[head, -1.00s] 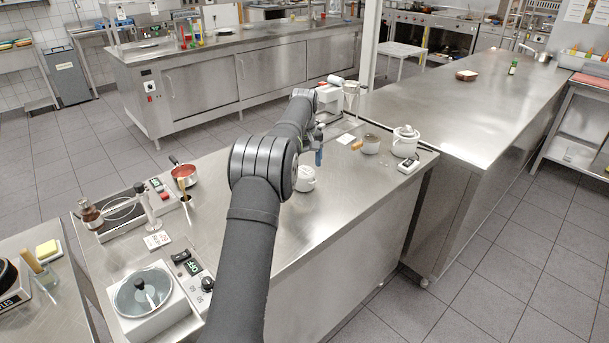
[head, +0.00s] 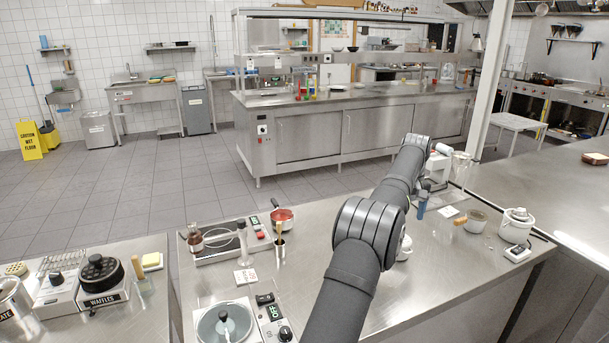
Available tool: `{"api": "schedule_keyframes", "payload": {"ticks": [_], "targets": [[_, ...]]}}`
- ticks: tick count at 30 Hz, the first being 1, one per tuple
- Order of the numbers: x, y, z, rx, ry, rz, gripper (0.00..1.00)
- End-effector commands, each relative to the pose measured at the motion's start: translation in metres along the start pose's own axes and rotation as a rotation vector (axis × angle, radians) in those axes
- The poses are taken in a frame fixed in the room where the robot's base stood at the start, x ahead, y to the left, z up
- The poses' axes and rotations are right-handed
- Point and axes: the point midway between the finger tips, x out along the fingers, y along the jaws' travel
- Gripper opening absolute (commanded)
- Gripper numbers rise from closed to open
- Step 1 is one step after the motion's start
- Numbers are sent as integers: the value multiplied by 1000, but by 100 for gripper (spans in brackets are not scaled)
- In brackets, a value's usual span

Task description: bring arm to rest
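My dark grey arm (head: 352,278) reaches from the bottom edge out over the steel counter (head: 300,262), with its far joint (head: 415,142) raised near the counter's back edge. My gripper cannot be made out behind the arm, so its fingers and anything in them are hidden. A small blue upright piece (head: 422,203) shows just beside the forearm; I cannot tell whether it belongs to my arm. A white pot (head: 405,248) is partly hidden behind the elbow.
To the right are a lidded white jar (head: 517,226) and a grey pot (head: 476,220). The counter between holds bare patches.

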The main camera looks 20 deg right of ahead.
Motion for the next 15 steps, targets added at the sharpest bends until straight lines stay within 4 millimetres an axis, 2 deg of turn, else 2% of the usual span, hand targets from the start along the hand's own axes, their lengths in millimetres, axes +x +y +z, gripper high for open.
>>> {"api": "schedule_keyframes", "payload": {"ticks": [15], "targets": [[100,0,1,0,-3,-3,86]]}}
